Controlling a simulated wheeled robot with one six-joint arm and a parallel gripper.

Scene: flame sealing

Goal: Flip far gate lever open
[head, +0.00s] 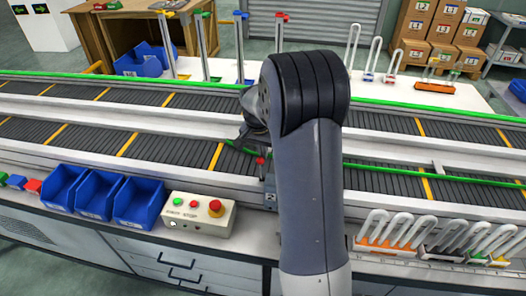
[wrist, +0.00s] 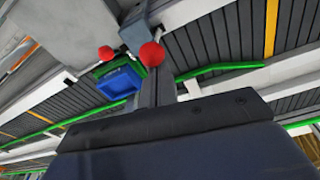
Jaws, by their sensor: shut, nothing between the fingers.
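My gripper (head: 250,138) is above the conveyor's middle, mostly hidden behind my own arm in the head view. In the wrist view, my gripper's fingers (wrist: 158,88) are together and empty. A red ball knob (wrist: 152,55) shows right at the fingertips; I cannot tell if they touch. A second red knob (wrist: 106,52) shows farther left. In the head view, one red lever knob (head: 261,160) stands on a grey mount just below the gripper. The other lever is hidden there, and I cannot tell which wrist-view knob is the far gate lever.
A blue tote (wrist: 121,82) sits on the belt beside the knobs. A control box (head: 198,213) with coloured buttons and several blue bins (head: 103,194) stand on the near ledge. Looped racks (head: 385,232) stand at the near right. Coloured posts (head: 242,48) rise behind the far belt.

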